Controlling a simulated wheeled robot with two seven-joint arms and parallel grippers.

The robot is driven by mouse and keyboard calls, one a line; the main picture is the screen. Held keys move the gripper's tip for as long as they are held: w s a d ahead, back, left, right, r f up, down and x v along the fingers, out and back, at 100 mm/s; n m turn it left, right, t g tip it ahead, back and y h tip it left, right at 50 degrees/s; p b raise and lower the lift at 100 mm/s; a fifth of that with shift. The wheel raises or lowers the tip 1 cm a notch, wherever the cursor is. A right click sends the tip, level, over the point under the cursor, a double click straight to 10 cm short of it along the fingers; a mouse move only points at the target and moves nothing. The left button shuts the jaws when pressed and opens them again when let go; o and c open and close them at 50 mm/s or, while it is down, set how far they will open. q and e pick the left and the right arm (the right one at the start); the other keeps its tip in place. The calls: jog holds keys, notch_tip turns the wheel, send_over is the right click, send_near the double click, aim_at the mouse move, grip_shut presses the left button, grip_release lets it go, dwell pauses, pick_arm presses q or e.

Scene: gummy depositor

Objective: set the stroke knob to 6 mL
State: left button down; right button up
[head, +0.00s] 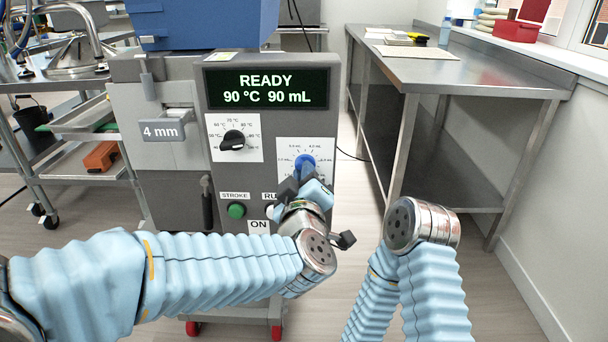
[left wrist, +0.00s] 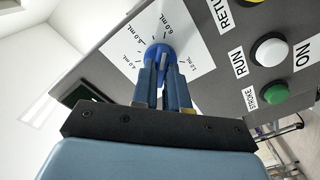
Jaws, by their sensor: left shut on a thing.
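The blue stroke knob (head: 304,161) sits on a white dial card (head: 290,148) on the front of the grey depositor. My left gripper (head: 303,177) is shut on the knob. In the left wrist view, both fingers (left wrist: 163,72) straddle the blue knob (left wrist: 158,50), and the dial card (left wrist: 196,48) shows mL marks around it, with 6.0 mL readable. The fingers hide part of the knob, and I cannot tell which mark its pointer meets. My right arm stands to the right of the depositor; its gripper does not show.
The display (head: 267,88) reads READY, 90 °C and 90 mL. A black temperature knob (head: 234,141) is left of the dial. A green button (head: 236,211) is below, and a white button (left wrist: 270,51) is near my fingers. A steel table (head: 450,70) stands at right.

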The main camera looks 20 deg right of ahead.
pick_arm(q)
jog(key=shift+f, duration=0.15)
jog(key=c, duration=1.1)
grip_release()
jog(key=shift+c, duration=0.2)
jog(key=b+v, duration=0.1)
jog(key=v, duration=1.2)
jog(key=shift+s+b, duration=0.35)
jog(key=shift+s, duration=0.05)
jog(key=shift+a, duration=0.1)
